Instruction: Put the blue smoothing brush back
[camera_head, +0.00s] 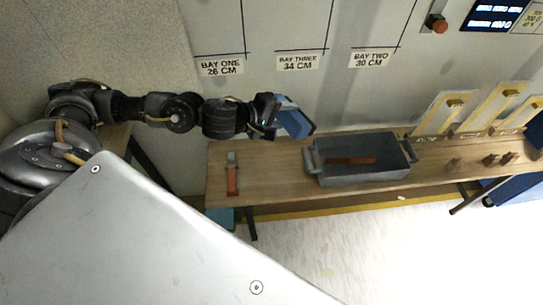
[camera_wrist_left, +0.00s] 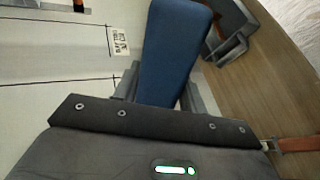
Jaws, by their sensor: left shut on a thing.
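The blue smoothing brush (camera_head: 292,117) is in my left gripper (camera_head: 275,112), held up in front of the wall above the back of the bench. In the left wrist view the brush (camera_wrist_left: 172,50) shows as a long blue block rising from between the grey fingers (camera_wrist_left: 158,92), which are shut on it. The brush is apart from the bench and tilted in the head view. My right gripper is in neither view.
A wooden bench (camera_head: 270,185) runs along the wall. On it are an orange-handled tool (camera_head: 232,178) at the left end and a grey tray (camera_head: 345,178) holding a brown bar (camera_head: 352,160). Yellowish upright frames (camera_head: 438,112) and small brown blocks (camera_head: 490,160) stand at the right. Bare bench lies between tool and tray.

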